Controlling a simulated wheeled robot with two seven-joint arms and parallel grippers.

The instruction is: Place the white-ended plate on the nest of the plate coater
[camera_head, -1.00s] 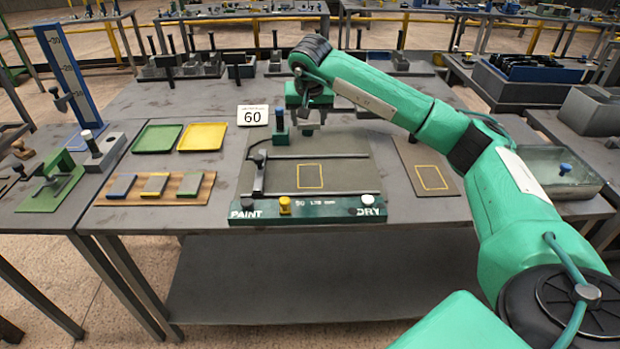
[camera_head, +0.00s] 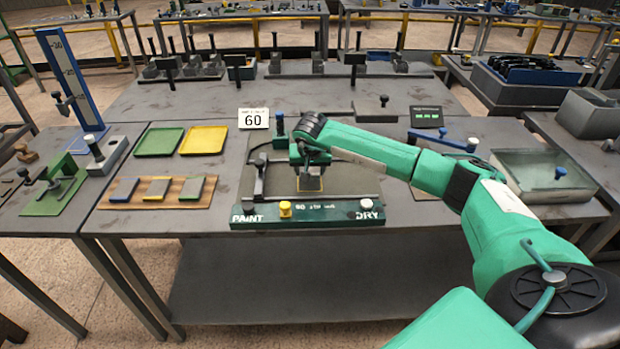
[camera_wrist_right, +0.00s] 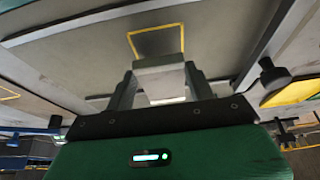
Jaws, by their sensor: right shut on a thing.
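The plate coater has a dark green front bar (camera_head: 340,213) marked PAINT and DRY, with a yellow knob and a grey bed. Its nest, a yellow rectangle, is mostly hidden behind my right gripper in the head view. In the right wrist view a yellow outline (camera_wrist_right: 155,30) lies just beyond the plate. My right gripper (camera_head: 309,186) points down over the nest. In the wrist view it is shut on a grey plate (camera_wrist_right: 160,66), and a pale end shows between the fingers. I cannot tell whether the plate touches the bed. My left gripper is not in view.
A wooden board (camera_head: 170,202) with several colour-ended plates lies at left. Green (camera_head: 158,141) and yellow (camera_head: 204,139) trays lie behind it. A sign reading 60 (camera_head: 253,118) stands behind the coater. A glass-topped box (camera_head: 545,178) is at right.

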